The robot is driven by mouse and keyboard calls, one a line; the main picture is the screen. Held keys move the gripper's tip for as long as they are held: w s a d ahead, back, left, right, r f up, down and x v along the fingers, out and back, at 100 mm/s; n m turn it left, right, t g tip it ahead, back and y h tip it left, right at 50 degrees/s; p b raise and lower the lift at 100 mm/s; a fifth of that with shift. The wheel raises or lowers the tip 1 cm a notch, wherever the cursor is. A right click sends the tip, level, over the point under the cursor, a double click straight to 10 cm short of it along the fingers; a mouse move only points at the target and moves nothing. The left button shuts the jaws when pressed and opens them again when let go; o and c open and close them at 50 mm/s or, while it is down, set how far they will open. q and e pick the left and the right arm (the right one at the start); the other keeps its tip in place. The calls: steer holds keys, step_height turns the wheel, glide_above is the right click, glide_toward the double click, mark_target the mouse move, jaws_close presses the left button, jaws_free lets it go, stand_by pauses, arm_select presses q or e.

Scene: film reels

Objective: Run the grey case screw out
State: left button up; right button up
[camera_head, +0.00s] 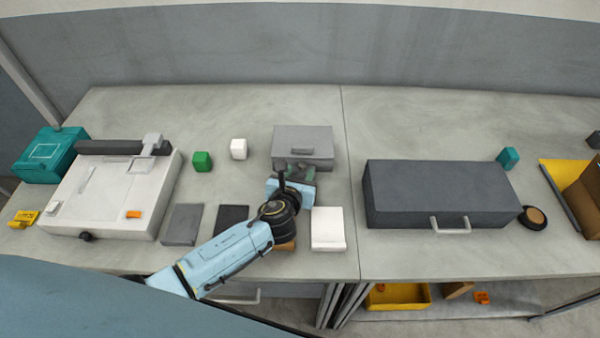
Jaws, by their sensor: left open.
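A light grey case (303,134) with a small handle-like piece on its front stands near the middle of the bench. My left gripper (296,170) is at the front of this case, with its jaws open. The gripper and wrist cover part of the case's lower front, and I cannot make out a screw there. I cannot tell whether the fingers touch the case. A larger dark grey case (440,188) with a front handle (450,226) stands to the right; no screw is clear on it. My right gripper is not in view.
A white machine (110,195) and teal box (48,155) stand left. Green (202,161) and white (238,149) blocks stand behind flat grey (183,224), black (232,221) and white (327,229) pieces. A round black item (533,217) lies right. The rear bench is clear.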

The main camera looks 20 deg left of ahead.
arm_select(q)
steer(key=shift+w+f, duration=0.25)
steer(key=shift+w, duration=0.5)
steer(key=shift+c, duration=0.2)
jaws_close()
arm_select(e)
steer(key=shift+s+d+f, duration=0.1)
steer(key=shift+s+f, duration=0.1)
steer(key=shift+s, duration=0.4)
arm_select(q)
steer(key=shift+d+n+y, duration=0.1)
steer(key=shift+n+y, duration=0.2)
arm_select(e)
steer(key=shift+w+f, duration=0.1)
